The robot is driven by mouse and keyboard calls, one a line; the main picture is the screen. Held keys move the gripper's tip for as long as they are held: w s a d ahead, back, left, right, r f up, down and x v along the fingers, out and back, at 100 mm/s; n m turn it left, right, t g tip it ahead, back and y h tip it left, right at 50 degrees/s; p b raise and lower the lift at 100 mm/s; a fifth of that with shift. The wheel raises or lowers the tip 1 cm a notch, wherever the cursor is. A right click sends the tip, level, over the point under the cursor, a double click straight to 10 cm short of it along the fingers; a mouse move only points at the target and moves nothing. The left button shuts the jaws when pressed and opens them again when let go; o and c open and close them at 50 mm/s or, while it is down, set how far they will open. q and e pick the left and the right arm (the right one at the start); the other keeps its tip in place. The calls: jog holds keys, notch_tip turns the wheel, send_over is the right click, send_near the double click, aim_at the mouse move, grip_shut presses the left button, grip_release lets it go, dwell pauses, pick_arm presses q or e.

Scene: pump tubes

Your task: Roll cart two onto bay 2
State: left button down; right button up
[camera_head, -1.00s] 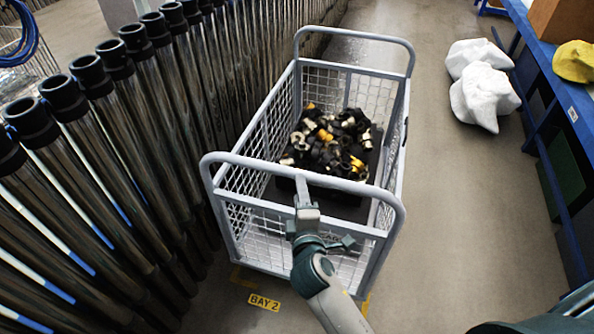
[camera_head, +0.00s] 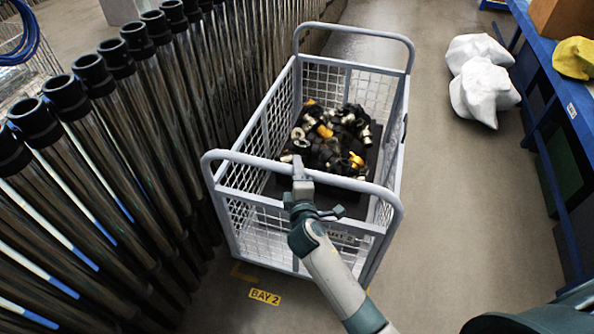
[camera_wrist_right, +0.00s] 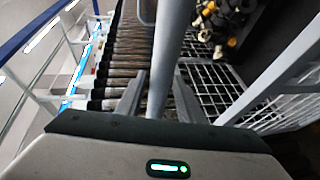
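The cart (camera_head: 224,190) is a grey wire-mesh trolley with tubular handles at both ends. It stands upright behind the yellow BAY 2 floor label (camera_head: 265,297), with yellow corner marks by its near end. My right gripper (camera_head: 299,166) is at the middle of the cart's near handle. In the right wrist view, the handle bar (camera_wrist_right: 168,45) runs between the two fingers of the right gripper (camera_wrist_right: 160,80). The fingers stand apart, with a small gap beside the bar. Touch cannot be told. My left gripper is not in view.
Dark fittings with yellow parts (camera_head: 335,138) lie in the cart. A row of capped metal tubes (camera_head: 120,150) stands close along its left side. White sacks (camera_head: 482,90) lie at right, near a blue bench (camera_head: 548,90). The floor right of the cart is clear.

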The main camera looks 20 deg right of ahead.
grip_shut()
jog(key=shift+w+d+r, duration=0.3)
jog(key=shift+w+d, duration=0.1)
jog(key=shift+w, duration=0.15)
jog(key=shift+w+d+f, duration=0.2)
jog(key=shift+w+f, duration=0.1)
jog(key=shift+w, duration=0.05)
jog(key=shift+o, duration=1.9)
grip_release()
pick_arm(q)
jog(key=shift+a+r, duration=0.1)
pick_arm(e)
jog(key=shift+s+a, duration=0.15)
jog(key=shift+s, duration=0.1)
